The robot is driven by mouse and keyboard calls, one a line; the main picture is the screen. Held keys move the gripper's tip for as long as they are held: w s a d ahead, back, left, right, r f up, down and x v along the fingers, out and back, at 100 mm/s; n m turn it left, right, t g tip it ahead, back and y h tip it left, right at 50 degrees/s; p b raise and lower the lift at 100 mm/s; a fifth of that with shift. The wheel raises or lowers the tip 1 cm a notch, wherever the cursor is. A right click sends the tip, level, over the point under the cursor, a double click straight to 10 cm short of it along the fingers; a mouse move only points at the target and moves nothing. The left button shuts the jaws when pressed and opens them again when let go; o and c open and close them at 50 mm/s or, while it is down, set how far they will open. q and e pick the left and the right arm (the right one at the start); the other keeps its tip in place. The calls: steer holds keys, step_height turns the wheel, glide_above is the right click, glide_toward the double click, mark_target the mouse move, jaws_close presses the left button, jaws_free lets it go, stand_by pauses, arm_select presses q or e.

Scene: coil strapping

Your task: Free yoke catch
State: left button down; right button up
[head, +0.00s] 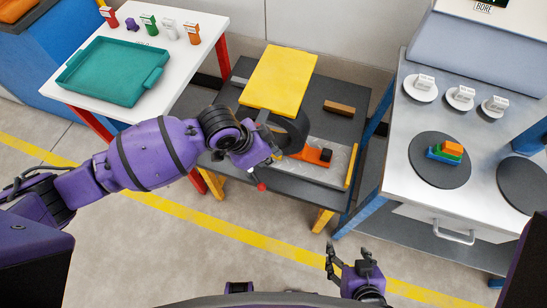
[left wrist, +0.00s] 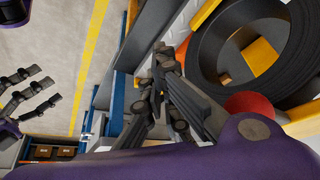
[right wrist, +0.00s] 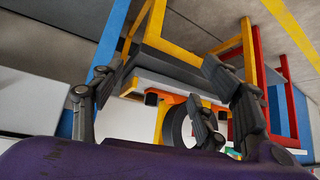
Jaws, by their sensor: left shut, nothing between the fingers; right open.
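A yellow plate (head: 278,80) stands over a black coil (head: 297,128) on the dark bench. The coil shows large in the left wrist view (left wrist: 284,40), with yellow parts in its bore. A red ball knob (head: 261,187) shows just below my left gripper (head: 276,153); it also shows in the left wrist view (left wrist: 248,103), beside the coil. I cannot tell for sure whether this knob belongs to the yoke catch. My left gripper is shut and empty, close to the coil's front side. My right gripper (head: 350,252) is open and empty, in front of the bench.
A white table with a green tray (head: 112,72) stands left. A grey counter with dark discs (head: 440,160) and colored blocks (head: 445,151) stands right.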

mark_target(256, 180)
arm_select(q)
steer(key=shift+m+g+y, duration=0.3)
steer(key=shift+y, duration=0.1)
steer(key=b+x, duration=0.2)
steer(key=x, duration=1.5)
steer(key=shift+w+d+f+b, duration=0.15)
steer(key=shift+d+f+b, duration=0.05)
steer(key=shift+f+b, duration=0.15)
steer(key=a, duration=0.1)
steer(key=a+p, duration=0.1)
steer(key=a, duration=0.1)
steer(key=shift+s+a, duration=0.1)
steer(key=shift+s, duration=0.3)
steer(key=shift+s+a+f, duration=0.1)
steer(key=shift+s+a, duration=0.1)
steer(key=shift+a, duration=0.05)
steer(key=shift+s, duration=0.1)
arm_select(e)
steer(key=shift+w+d+f, duration=0.2)
steer(key=shift+d+f, duration=0.1)
steer(key=shift+d, duration=0.15)
